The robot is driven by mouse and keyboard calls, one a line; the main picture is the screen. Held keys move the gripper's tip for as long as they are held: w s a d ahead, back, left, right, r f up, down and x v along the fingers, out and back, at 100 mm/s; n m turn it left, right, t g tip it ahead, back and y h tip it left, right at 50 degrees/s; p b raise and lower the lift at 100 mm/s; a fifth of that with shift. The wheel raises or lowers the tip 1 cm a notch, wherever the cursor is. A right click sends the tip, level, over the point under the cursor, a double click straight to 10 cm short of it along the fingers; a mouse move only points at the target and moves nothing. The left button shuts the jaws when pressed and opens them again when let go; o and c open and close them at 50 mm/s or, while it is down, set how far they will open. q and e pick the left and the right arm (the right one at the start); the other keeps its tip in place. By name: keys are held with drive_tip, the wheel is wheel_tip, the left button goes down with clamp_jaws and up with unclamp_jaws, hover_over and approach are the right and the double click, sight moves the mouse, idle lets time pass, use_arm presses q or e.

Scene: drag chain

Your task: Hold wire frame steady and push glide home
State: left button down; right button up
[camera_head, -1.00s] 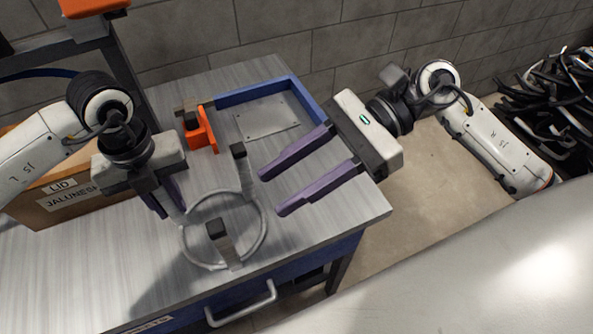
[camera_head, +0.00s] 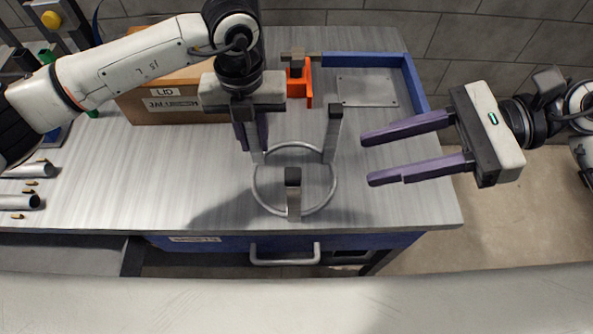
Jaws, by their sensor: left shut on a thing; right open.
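The wire frame, a grey ring (camera_head: 332,197) with upright legs, stands on the metal bench top. Its back right leg (camera_head: 332,146) has a dark cap (camera_head: 335,111), and its front leg (camera_head: 294,204) has another dark cap (camera_head: 293,177). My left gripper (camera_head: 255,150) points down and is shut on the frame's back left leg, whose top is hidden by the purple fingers. My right gripper (camera_head: 366,160) is open and empty, with its fingers pointing left, apart from the frame on its right side. I cannot tell which piece is the glide.
An orange holder (camera_head: 299,86) with a grey-brown block stands behind the frame. A blue edge rail (camera_head: 414,86) and a flat plate (camera_head: 366,91) are at the back right. Metal tubes (camera_head: 22,171) lie far left; bench between is clear.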

use_arm(q)
drive_tip(key=c, duration=1.5)
unclamp_jaws()
drive_tip(key=shift+r, duration=3.75)
